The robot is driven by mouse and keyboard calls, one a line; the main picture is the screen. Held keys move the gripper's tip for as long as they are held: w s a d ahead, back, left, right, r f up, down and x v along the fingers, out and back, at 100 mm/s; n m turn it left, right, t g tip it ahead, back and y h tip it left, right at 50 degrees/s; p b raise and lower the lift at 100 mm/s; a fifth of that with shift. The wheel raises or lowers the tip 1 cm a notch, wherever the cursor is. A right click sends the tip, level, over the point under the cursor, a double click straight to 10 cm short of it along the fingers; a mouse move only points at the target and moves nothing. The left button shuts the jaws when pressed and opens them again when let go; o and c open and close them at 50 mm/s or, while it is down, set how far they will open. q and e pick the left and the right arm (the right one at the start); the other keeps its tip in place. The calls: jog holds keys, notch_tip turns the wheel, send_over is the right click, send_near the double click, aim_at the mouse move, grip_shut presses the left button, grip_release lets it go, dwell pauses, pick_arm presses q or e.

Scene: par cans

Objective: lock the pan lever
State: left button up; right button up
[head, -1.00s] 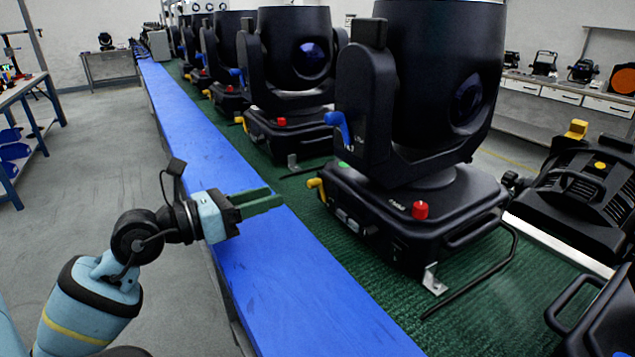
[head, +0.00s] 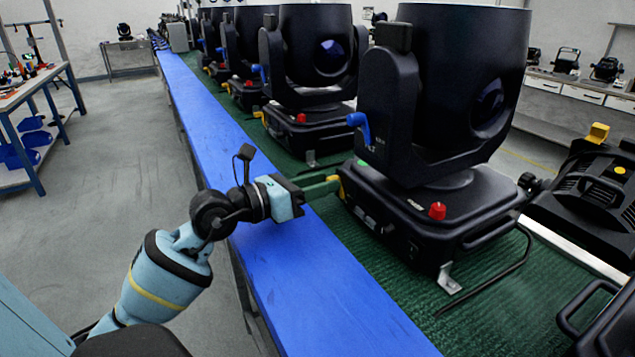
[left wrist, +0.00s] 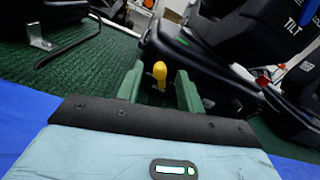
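The nearest moving-head light (head: 430,200) stands upright on the green mat, with its black base towards me. Its yellow pan lever (head: 341,187) sticks out at the base's left corner. In the left wrist view the yellow lever (left wrist: 160,72) shows between the green fingertips, with clear gaps on both sides. My left gripper (head: 334,185) reaches in from the left, low over the blue edge, with its tips at the lever. The fingers (left wrist: 160,80) are apart and not closed on it. In the head view the fingers partly cover the lever. My right gripper is not in view.
A blue tilt lever (head: 357,125) sits on the light's yoke above. A red knob (head: 437,211) and a metal bracket (head: 446,278) are on the base's near side. More lights (head: 310,70) line the bench behind. The blue bench edge (head: 330,300) is clear.

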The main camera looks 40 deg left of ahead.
pick_arm(q)
jog(key=shift+c, duration=0.7)
grip_shut()
